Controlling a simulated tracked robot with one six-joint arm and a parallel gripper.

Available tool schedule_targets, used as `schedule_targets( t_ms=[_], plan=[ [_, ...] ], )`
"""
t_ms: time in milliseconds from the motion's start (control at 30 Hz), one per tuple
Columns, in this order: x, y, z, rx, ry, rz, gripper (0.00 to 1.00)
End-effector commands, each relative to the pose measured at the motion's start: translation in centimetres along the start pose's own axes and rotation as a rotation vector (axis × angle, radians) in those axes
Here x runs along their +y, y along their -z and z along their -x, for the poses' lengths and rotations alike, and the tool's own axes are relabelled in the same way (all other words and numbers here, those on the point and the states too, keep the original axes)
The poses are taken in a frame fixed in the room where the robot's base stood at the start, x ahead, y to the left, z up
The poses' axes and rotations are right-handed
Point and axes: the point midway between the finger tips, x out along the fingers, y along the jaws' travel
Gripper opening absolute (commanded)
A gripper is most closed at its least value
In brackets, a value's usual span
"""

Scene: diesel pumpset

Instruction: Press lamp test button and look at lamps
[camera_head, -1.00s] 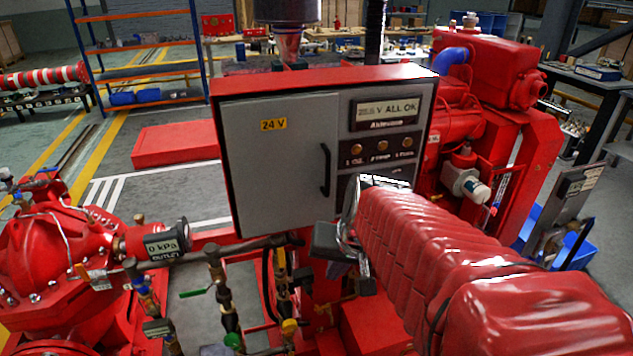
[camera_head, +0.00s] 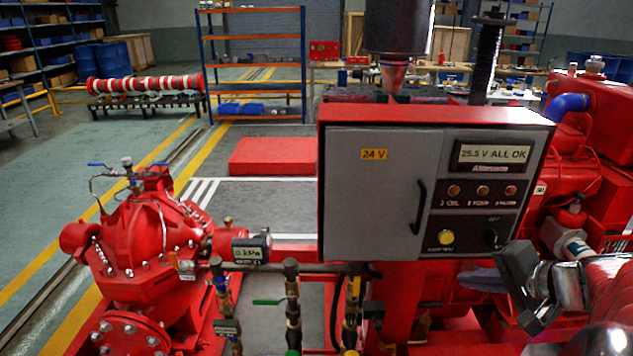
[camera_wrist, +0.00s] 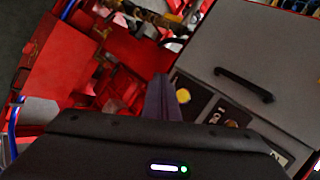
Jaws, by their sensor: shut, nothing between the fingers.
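My gripper (camera_head: 470,279) is shut and empty, below and right of the button in the head view. Its purplish fingers (camera_wrist: 160,84) stand together in the wrist view. I see no contact with the button.
A dark knob (camera_head: 492,237) is right of the button, and a black door handle (camera_head: 418,207) is to its left. A red pump (camera_head: 150,240) with a gauge stands at left. Pipes and valves run below the panel. Red engine parts stand at right.

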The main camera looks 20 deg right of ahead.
Motion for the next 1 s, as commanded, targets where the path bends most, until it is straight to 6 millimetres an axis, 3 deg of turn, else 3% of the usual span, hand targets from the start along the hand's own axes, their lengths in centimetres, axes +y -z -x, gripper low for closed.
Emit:
schedule_targets(
  t_ms=[467,1000],
  plan=[
    [-0.1,0.3,-0.1,0.005,0.001,-0.003,0.0],
    [-2.6,2.9,-3.6,0.004,0.0,-0.002,0.0]
  ],
)
